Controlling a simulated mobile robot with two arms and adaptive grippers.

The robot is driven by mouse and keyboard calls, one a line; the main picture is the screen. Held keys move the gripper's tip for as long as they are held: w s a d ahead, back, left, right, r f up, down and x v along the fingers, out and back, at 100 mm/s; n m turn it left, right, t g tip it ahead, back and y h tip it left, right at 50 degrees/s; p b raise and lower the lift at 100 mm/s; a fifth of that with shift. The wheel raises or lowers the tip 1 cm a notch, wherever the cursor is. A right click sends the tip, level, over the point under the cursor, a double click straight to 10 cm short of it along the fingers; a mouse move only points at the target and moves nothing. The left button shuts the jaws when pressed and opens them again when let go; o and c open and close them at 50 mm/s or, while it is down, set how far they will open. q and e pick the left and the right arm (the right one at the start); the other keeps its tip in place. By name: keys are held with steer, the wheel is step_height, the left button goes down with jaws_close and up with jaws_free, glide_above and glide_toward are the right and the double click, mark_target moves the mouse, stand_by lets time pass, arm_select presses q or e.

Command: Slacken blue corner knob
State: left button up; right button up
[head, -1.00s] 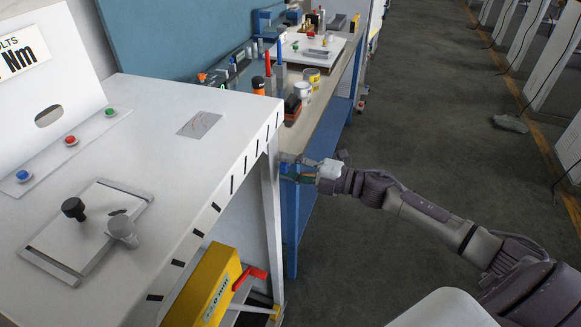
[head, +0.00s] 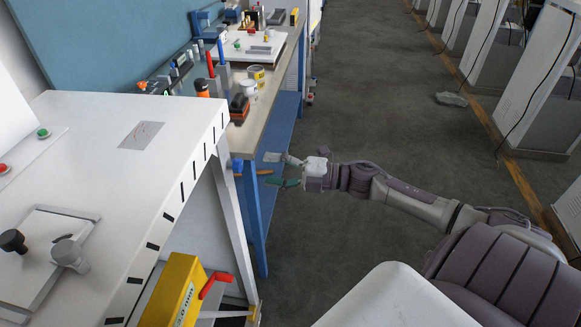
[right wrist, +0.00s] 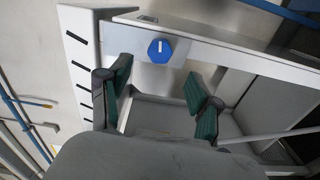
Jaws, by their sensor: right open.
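The blue corner knob (right wrist: 159,50) shows in the right wrist view, round with a white upright mark. It sits on a grey plate near the corner of the white bench (right wrist: 80,60). In the head view my right gripper (head: 275,170) is beside the right end of the white bench (head: 120,185). My left gripper is in neither view.
A blue-legged workbench (head: 262,100) with tools and tubs stands behind the white bench. A yellow case (head: 170,290) with a red handle (head: 214,283) is below the white bench's edge. Open grey floor (head: 375,110) lies to the right.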

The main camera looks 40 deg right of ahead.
steer(key=v, duration=0.4)
steer(key=shift+s+d, duration=0.2)
steer(key=shift+d, duration=0.05)
stand_by(0.3)
